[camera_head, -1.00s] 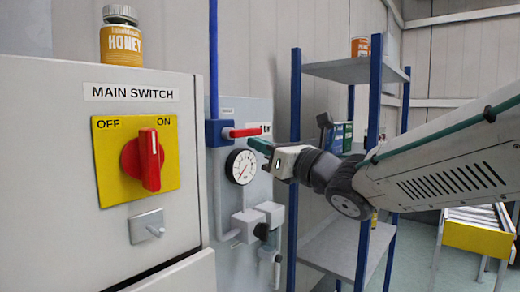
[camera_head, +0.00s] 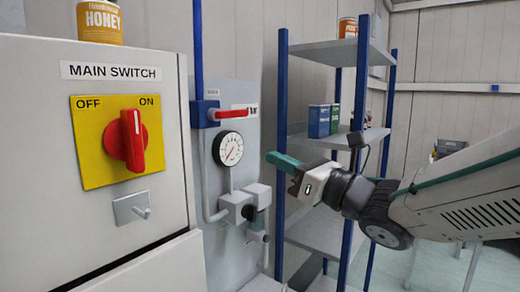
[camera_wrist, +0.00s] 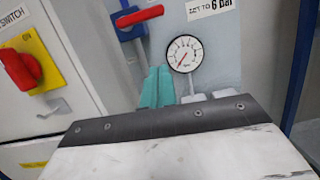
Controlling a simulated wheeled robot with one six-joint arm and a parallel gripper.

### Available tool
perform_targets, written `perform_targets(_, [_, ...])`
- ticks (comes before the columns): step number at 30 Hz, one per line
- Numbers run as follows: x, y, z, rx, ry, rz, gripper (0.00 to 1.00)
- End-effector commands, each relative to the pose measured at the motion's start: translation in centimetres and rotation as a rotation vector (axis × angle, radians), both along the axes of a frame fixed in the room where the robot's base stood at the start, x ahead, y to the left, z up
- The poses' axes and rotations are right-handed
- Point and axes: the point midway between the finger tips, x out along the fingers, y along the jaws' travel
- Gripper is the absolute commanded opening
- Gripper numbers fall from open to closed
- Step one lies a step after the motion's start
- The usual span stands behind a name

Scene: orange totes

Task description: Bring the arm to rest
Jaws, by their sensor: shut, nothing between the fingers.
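My gripper (camera_head: 272,158) is at the end of my arm, which reaches in from the right in the head view. Its teal fingers are together and hold nothing. The fingers point left, in front of the gauge panel and the shelf, and appear clear of both. In the wrist view the shut fingers (camera_wrist: 156,88) show in front of the panel, left of the pressure gauge (camera_wrist: 185,53). Whether the fingertips touch anything cannot be seen there, but no contact shows in the head view.
A grey cabinet with a red main switch (camera_head: 127,140) stands at left, a honey jar (camera_head: 99,22) on top. A red valve handle (camera_head: 232,114) sits above the gauge (camera_head: 229,148). A blue-post shelf (camera_head: 318,235) with boxes and cans stands behind my gripper.

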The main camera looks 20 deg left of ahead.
Motion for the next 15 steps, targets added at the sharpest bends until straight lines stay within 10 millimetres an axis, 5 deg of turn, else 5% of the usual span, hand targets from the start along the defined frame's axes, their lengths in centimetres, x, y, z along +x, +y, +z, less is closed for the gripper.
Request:
perform_targets(8, [-0.1, -1.5, -1.1, 0.017, 0.117, 0.000, 0.00])
perform_targets(11, [1.8, -2.2, -3.4, 0.035, 0.373, -0.068, 0.00])
perform_targets(15, [4.6, -5.7, -8.7, 0.147, 0.887, -0.302, 0.00])
